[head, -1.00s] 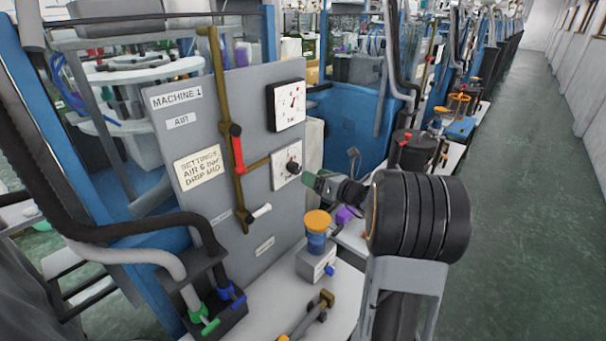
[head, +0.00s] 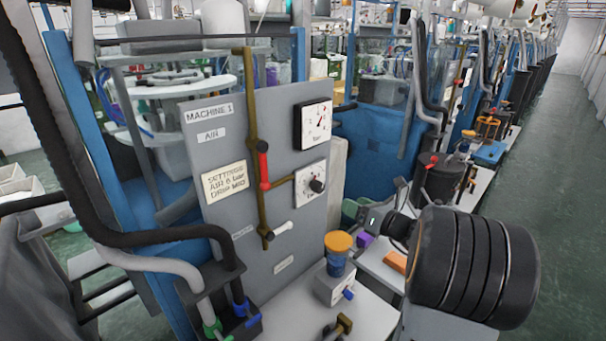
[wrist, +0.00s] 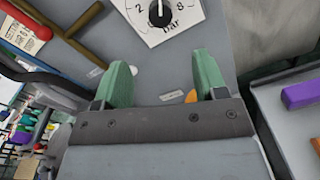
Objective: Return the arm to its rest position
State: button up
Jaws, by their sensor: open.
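My gripper (head: 362,212) is in the head view, right of the grey machine panel (head: 235,230) and apart from the knob (head: 316,185) of its lower dial. In the wrist view, its two green fingers (wrist: 164,80) stand wide apart with nothing held between them. There the dial knob (wrist: 160,13) shows at the top edge, beyond the fingertips. The bulky dark part of my arm covers the lower right of the head view.
Black hoses are at left. The green aisle floor (head: 545,200) is clear.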

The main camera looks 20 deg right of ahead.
jog(key=s+a+f+n+g, duration=0.9)
jog(key=n+g, duration=0.2)
jog(key=n, duration=0.6)
jog(key=s+a+r+n+g+h, duration=0.1)
jog(key=s+a+r+n+h, duration=0.3)
jog(key=n, duration=1.4)
jog(key=shift+s+a+n+g+h+p, duration=0.35)
jog(key=shift+s+a+h, duration=1.05)
jog(key=shift+s+a, duration=0.9)
